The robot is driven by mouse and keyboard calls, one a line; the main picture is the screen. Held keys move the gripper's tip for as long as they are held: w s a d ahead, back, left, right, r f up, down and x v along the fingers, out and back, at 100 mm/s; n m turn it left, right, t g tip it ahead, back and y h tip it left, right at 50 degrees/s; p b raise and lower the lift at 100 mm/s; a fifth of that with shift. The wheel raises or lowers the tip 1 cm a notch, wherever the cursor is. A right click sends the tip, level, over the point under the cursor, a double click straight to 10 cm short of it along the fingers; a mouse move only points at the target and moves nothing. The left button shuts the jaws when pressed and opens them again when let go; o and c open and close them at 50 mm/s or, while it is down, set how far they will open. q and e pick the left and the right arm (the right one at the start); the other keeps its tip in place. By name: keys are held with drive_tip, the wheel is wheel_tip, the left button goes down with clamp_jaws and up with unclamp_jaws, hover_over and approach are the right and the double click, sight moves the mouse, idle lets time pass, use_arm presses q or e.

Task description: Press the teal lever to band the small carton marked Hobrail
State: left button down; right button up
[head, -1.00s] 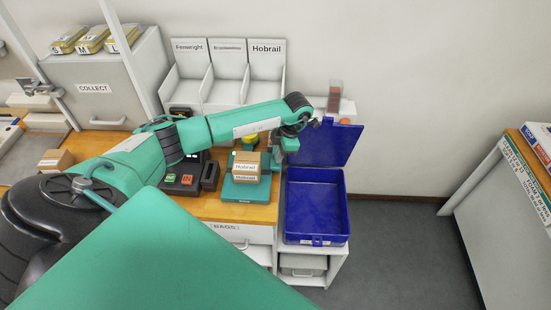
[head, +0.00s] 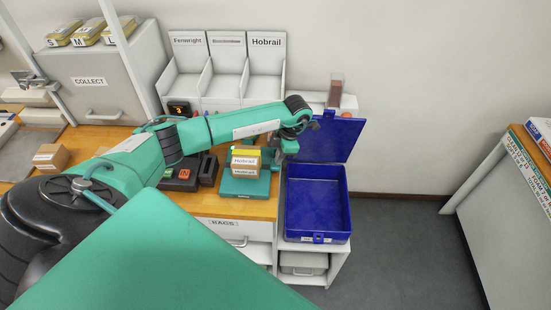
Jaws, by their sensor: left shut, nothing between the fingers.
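The small carton marked Hobrail (head: 245,162) sits on the teal base of the banding device (head: 244,188). A yellow piece (head: 246,151) lies across or just over its top; I cannot tell whether it is a band or part of the device. My left arm reaches across behind the carton. My left gripper (head: 289,147) is shut and empty, just right of the carton, above the gap beside the blue box. The teal lever cannot be told clearly from the teal parts beside the gripper. My right gripper is not in view.
An open blue box (head: 317,205) with its lid raised stands right of the counter. A black unit (head: 180,180) with coloured buttons is left of the device. Another small carton (head: 51,157) lies far left. Labelled racks (head: 266,75) stand behind; grey floor is clear at right.

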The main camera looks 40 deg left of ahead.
use_arm(q)
drive_tip(key=shift+w+d+r+b, duration=0.25)
drive_tip(key=shift+w+d+b, duration=0.15)
drive_tip(key=shift+w+d, duration=0.2)
drive_tip(key=shift+w+d+r+b, duration=0.2)
drive_tip(key=shift+w+d+b, duration=0.2)
drive_tip(key=shift+w, duration=0.2)
drive_tip(key=b+v, duration=0.5)
drive_tip(key=v, duration=0.8)
drive_tip(key=shift+r, duration=0.35)
drive_tip(key=shift+d, duration=0.15)
drive_tip(key=shift+d, duration=0.1)
